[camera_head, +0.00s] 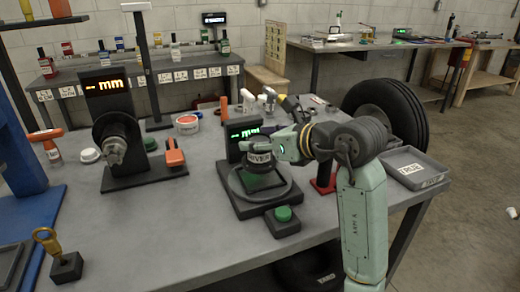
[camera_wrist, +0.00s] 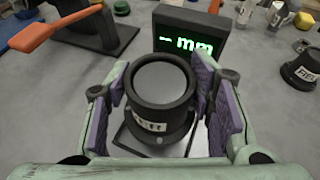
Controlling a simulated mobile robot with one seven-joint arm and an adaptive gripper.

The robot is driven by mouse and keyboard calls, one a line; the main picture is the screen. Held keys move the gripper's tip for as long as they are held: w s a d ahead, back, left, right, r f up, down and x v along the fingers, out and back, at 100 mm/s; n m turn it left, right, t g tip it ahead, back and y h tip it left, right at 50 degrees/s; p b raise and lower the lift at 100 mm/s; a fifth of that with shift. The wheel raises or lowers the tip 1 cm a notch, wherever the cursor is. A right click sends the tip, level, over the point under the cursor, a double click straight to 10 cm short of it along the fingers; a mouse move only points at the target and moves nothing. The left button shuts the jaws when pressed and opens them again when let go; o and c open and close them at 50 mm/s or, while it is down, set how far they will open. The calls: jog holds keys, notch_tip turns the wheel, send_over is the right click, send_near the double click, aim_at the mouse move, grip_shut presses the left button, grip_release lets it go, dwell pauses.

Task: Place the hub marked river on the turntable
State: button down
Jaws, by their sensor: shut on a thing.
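The hub marked river (camera_head: 260,160) is a dark round piece with a white label reading RIVER. In the head view it is at or just above the grey round turntable (camera_head: 282,186); I cannot tell whether it touches. My gripper (camera_head: 264,150) comes in from the right and is shut on it. In the wrist view the hub (camera_wrist: 160,85) stands between the purple finger pads of my gripper (camera_wrist: 162,100). Its flat grey top faces the camera. The turntable under it is mostly hidden there. A display (camera_wrist: 185,45) behind it shows "– mm" in green.
A green button (camera_head: 283,213) sits in front of the turntable. A second gauge stand (camera_head: 115,140) with an orange lever (camera_head: 174,153) is to the left. A tyre (camera_head: 392,105) and a grey tray marked TRUE (camera_head: 432,177) are to the right. Another labelled dark hub (camera_wrist: 302,68) is at the right in the wrist view.

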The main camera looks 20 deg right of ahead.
aim_at(269, 154)
jog(key=shift+f+p, duration=0.45)
jog(key=shift+f, duration=1.25)
jog(key=shift+f+b, duration=0.25)
jog(key=shift+b, duration=0.05)
jog(key=c, duration=0.7)
grip_release()
jog(key=shift+c, duration=0.2)
jog(key=shift+s+d+r, duration=0.1)
jog(key=shift+r, duration=0.15)
jog(key=b+v, duration=0.2)
jog(key=v, duration=0.9)
jog(key=shift+s+r, duration=0.25)
jog(key=shift+s, duration=0.05)
